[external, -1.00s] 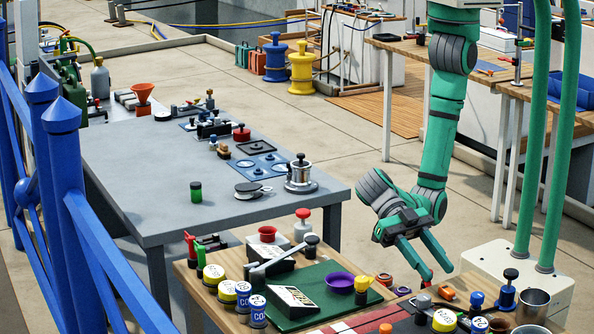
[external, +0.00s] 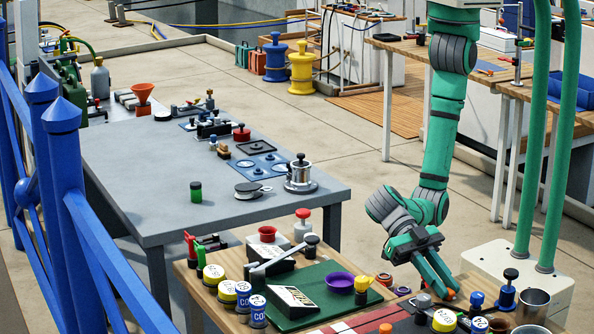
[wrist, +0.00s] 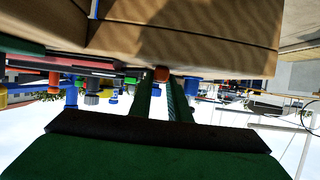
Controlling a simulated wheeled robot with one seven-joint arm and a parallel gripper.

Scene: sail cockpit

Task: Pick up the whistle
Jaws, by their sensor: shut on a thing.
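The whistle looks like a small orange piece (external: 449,296) at the right end of the front wooden table. My gripper (external: 445,289) reaches down to it with green fingers close together, shut on it. In the wrist view, the orange piece (wrist: 162,74) shows between the tips of my gripper (wrist: 160,82), right beside the wooden table (wrist: 200,35). The fingers hide much of it. I cannot tell whether it still touches the table top.
Close around my gripper stand a blue-topped bottle (external: 476,301), a dark plunger-like item (external: 508,288), a metal cup (external: 533,305) and a yellow-labelled jar (external: 444,319). A purple bowl (external: 340,282) is on the green mat (external: 318,306) to the left.

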